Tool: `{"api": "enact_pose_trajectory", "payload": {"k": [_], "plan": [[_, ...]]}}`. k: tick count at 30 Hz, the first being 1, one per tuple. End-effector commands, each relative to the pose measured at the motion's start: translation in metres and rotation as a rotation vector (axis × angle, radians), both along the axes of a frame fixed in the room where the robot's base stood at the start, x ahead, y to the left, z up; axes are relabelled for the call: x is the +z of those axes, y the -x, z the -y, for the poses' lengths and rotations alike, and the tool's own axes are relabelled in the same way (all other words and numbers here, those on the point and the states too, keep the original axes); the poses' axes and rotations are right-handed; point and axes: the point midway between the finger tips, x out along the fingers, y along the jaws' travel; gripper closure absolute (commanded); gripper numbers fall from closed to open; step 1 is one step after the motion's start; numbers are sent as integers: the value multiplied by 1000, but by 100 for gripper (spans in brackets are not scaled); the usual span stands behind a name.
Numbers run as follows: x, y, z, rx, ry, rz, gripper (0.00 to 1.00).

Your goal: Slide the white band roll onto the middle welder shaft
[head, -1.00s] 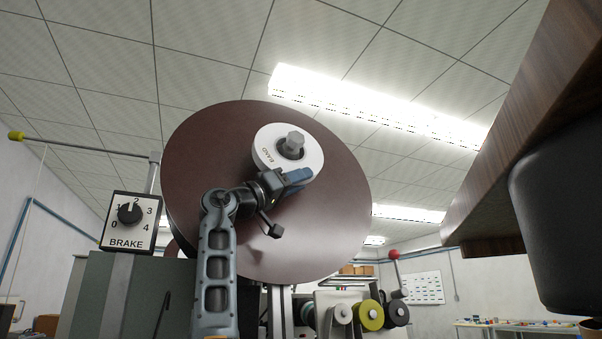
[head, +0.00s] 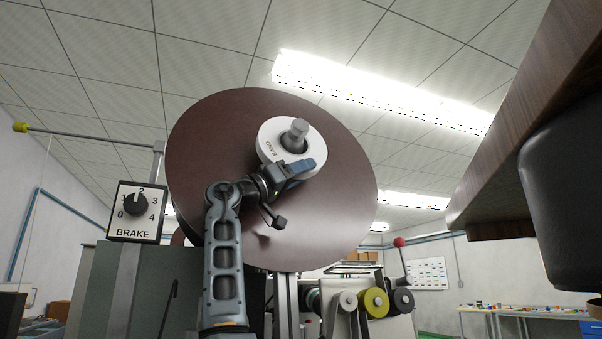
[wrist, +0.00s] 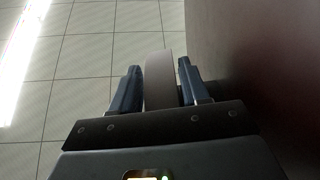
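The white band roll (head: 269,141), marked BAND, sits around a grey metal shaft (head: 299,129) in front of a large brown disc (head: 225,150). The shaft's end sticks out through the roll's hole. My gripper (head: 297,168) is at the roll's lower edge in the head view, one blue finger in front of its face. In the wrist view the roll (wrist: 159,80) stands edge-on between the two fingers (wrist: 160,85), with very little room on either side. I cannot tell whether both fingers press on it. The wrist view does not show the shaft.
A BRAKE dial (head: 135,205) stands at left, by a yellow-tipped rod (head: 90,135). A small machine at lower right carries a pale roll (head: 347,301), a yellow roll (head: 374,303), a black roll (head: 403,299) and a red-knobbed lever (head: 399,243). A wooden overhang (head: 505,150) is at right.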

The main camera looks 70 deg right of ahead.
Motion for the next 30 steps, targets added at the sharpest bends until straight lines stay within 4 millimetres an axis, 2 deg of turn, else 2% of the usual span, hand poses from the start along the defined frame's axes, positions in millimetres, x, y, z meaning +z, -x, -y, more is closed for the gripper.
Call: {"api": "enact_pose_trajectory", "payload": {"k": [1, 6, 16, 30], "plan": [[0, 0, 0, 0, 0, 0, 50], [0, 0, 0, 0, -1, 1, 34], [-4, -4, -4, 1, 0, -1, 34], [-35, -41, -46, 1, 0, -1, 34]]}}
